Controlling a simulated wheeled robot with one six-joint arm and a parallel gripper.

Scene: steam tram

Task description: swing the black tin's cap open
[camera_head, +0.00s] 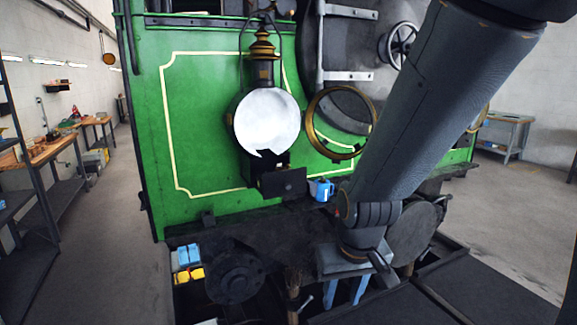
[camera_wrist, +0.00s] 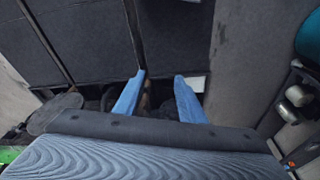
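I cannot pick out a black tin or its cap with certainty. A small black box (camera_head: 283,182) with a knob-like spot on its front sits under the brass-topped lamp, against the green tram front. Whether it is the tin I cannot tell. My gripper (camera_head: 344,299) points down below and to the right of this box, apart from it. Its two blue fingers are spread with a gap, and the gripper (camera_wrist: 160,77) also shows open in the wrist view. Nothing is visibly held between the fingers.
The lamp (camera_head: 265,121) has an open brass ring door (camera_head: 341,122). A blue can (camera_head: 321,190) stands beside the black box. Blue and yellow items (camera_head: 188,262) lie at lower left, and a brush (camera_head: 293,281) stands near a buffer (camera_head: 235,277). Open floor lies left.

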